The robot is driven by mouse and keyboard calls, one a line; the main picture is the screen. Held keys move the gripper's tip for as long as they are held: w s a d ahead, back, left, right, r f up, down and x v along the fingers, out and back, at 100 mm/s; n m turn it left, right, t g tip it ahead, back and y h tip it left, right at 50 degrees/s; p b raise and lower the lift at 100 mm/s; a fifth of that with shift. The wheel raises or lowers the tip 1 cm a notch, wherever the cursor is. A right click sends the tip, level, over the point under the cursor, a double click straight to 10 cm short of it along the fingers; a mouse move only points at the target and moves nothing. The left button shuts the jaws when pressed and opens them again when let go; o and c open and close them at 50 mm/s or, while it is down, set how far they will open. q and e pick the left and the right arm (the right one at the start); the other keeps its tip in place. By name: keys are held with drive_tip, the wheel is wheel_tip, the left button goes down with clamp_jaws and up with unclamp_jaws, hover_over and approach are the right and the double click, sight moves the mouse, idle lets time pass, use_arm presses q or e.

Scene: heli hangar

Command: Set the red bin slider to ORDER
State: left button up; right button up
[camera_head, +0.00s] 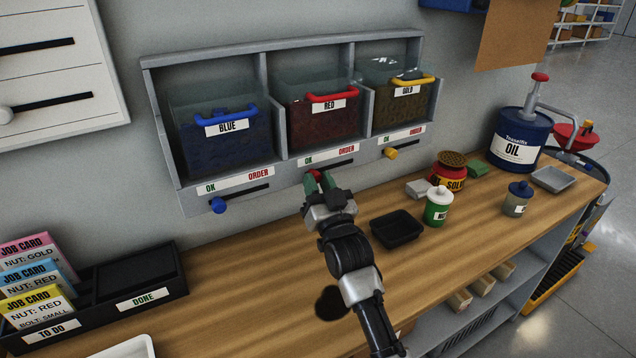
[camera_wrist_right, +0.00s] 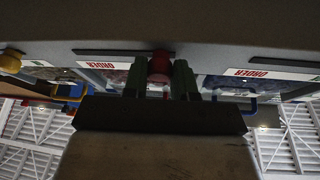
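The red bin (camera_head: 323,115) sits in the middle bay of the grey rack. Below its OK/ORDER label (camera_head: 328,157) is a dark slot (camera_head: 343,164) with a red slider knob (camera_head: 316,173) at the left end, under OK. My right gripper (camera_head: 319,183) is at this knob, which it partly hides. In the right wrist view, which looks upside down, the red knob (camera_wrist_right: 159,66) sits between the two green fingers of my right gripper (camera_wrist_right: 159,80). The ORDER label (camera_wrist_right: 95,66) shows to the left there. My left gripper is out of view.
The blue slider knob (camera_head: 218,205) is at the left, OK end, as is the yellow knob (camera_head: 390,153). A black tray (camera_head: 397,229), a green-and-white bottle (camera_head: 438,207) and a red SOLD-marked can (camera_head: 449,172) stand right of my arm. A job-card tray (camera_head: 130,272) is left.

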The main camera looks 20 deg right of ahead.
sight(350, 158)
clamp_jaws()
drive_tip(key=d, duration=0.8)
drive_tip(key=shift+w+d+f+b, duration=0.1)
drive_tip(key=shift+w+d+b, duration=0.1)
drive_tip(key=shift+w+b, duration=0.15)
drive_tip(key=shift+d, duration=0.4)
drive_tip(key=shift+o, duration=1.4)
unclamp_jaws()
drive_tip(key=shift+d, duration=0.1)
drive_tip(key=shift+o, duration=1.4)
drive_tip(key=shift+d, duration=0.15)
